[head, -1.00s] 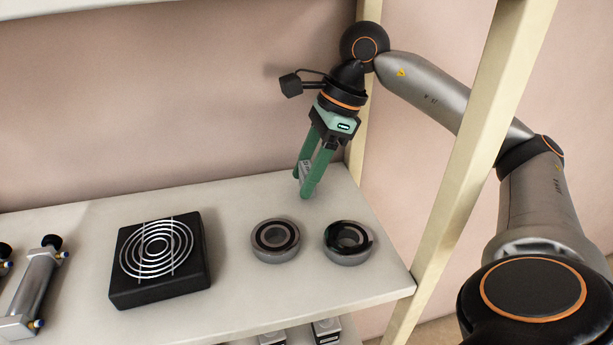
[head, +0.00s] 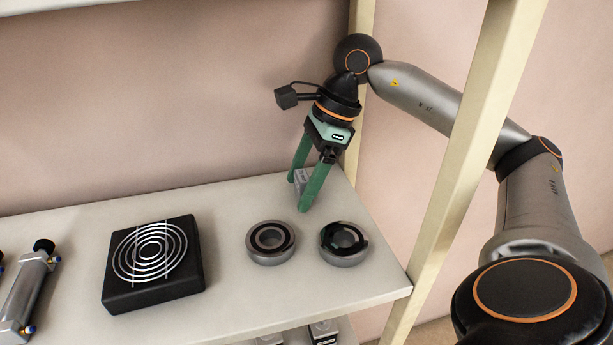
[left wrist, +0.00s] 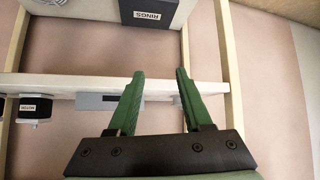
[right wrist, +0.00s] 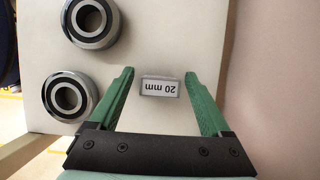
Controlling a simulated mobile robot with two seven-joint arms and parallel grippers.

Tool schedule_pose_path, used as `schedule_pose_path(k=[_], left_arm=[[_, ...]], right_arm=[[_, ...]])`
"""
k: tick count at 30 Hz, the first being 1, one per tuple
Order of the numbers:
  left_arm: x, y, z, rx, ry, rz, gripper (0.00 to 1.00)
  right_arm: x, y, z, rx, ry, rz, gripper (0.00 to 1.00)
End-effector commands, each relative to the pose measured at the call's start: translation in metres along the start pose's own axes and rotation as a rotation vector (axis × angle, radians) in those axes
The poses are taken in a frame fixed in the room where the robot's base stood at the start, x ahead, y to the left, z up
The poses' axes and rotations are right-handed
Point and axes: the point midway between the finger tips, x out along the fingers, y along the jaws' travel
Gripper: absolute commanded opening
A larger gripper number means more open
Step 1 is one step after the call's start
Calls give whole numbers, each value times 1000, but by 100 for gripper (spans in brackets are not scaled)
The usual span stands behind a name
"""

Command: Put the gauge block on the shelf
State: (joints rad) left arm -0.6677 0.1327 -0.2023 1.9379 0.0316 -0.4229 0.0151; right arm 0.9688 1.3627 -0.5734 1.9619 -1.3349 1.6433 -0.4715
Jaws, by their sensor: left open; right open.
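The gauge block (head: 301,180) is a small grey block at the back right of the shelf (head: 222,208). In the right wrist view the gauge block (right wrist: 160,87) shows a "20 mm" label and stands on the pale shelf surface. My right gripper (head: 297,194) is open, with its green fingers on either side of the block. In the right wrist view my right gripper (right wrist: 158,72) shows a gap between each finger and the block. My left gripper (left wrist: 160,72) is open and empty, seen only in the left wrist view.
Two bearing rings (head: 270,243) (head: 344,243) stand in front of the block. A black fan unit (head: 153,265) and a metal cylinder (head: 27,291) are further left. A wooden post (head: 463,150) rises at the right front. The left wrist view shows a box labelled "RINGS" (left wrist: 115,10).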

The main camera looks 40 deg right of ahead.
Motion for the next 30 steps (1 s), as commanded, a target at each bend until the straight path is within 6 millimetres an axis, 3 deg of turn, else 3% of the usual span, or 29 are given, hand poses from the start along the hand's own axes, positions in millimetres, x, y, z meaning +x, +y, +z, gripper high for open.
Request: schedule_pose_path(k=[5,11,19,24,30], left_arm=[[-2,-2,-1,0,-2,-5,50],[-6,-7,-1,0,-7,-15,50],[11,-1,18,-1,-22,1,50],[18,9,11,2,-6,25,50],[23,13,5,8,4,36,50]], right_arm=[[-13,-1,2,1,-3,-4,82],[-57,-1,3,0,-4,-6,82],[-72,0,-57,9,3,-3,82],[-84,0,-86,7,3,-2,82],[-95,0,-106,3,1,-1,82]])
